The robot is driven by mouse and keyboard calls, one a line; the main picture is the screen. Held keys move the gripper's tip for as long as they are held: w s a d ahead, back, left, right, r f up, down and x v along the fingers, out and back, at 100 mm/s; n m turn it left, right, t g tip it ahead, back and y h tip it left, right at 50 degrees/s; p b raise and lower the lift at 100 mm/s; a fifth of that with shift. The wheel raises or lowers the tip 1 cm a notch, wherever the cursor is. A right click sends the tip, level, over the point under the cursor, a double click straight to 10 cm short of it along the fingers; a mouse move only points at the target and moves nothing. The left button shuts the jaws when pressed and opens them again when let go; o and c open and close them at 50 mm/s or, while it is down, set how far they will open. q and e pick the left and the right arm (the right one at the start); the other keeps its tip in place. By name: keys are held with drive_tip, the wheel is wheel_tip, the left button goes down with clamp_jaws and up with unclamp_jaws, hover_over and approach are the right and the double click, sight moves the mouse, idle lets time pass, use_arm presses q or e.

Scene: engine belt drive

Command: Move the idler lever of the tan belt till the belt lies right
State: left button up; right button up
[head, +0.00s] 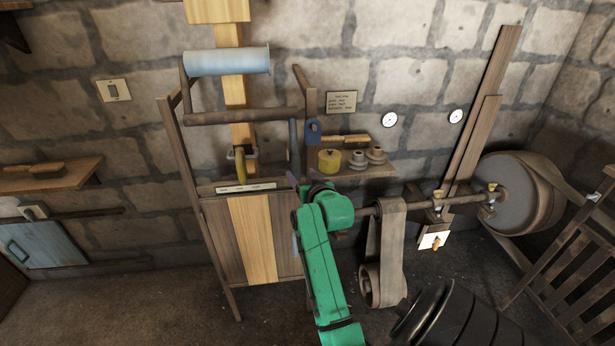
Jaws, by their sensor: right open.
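A light tan strip (239,120) runs down the wall behind the blue roller and the wooden frame; I cannot tell whether it is the tan belt. A brown-tan belt (391,235) hangs from the horizontal shaft and loops round a low pulley. A short yellow handle (240,165) stands upright at the frame's ledge; I cannot tell whether it is the idler lever. My right gripper (305,184), at the end of the green arm, is open at the frame's right side, partly hidden by its own wrist. It appears empty. My left gripper is out of view.
The wooden frame carries a blue roller (226,61). A small shelf (360,172) holds a brush, a yellow pot and pulley-like pieces. A large drum (515,193) with a belt stands at the right, near a slatted wooden rail (575,262). The floor at lower left is clear.

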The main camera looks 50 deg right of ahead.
drive_tip(key=v, duration=0.4)
drive_tip(key=shift+s+a+b, duration=0.15)
drive_tip(key=shift+s+b, duration=0.1)
drive_tip(key=shift+b, duration=0.05)
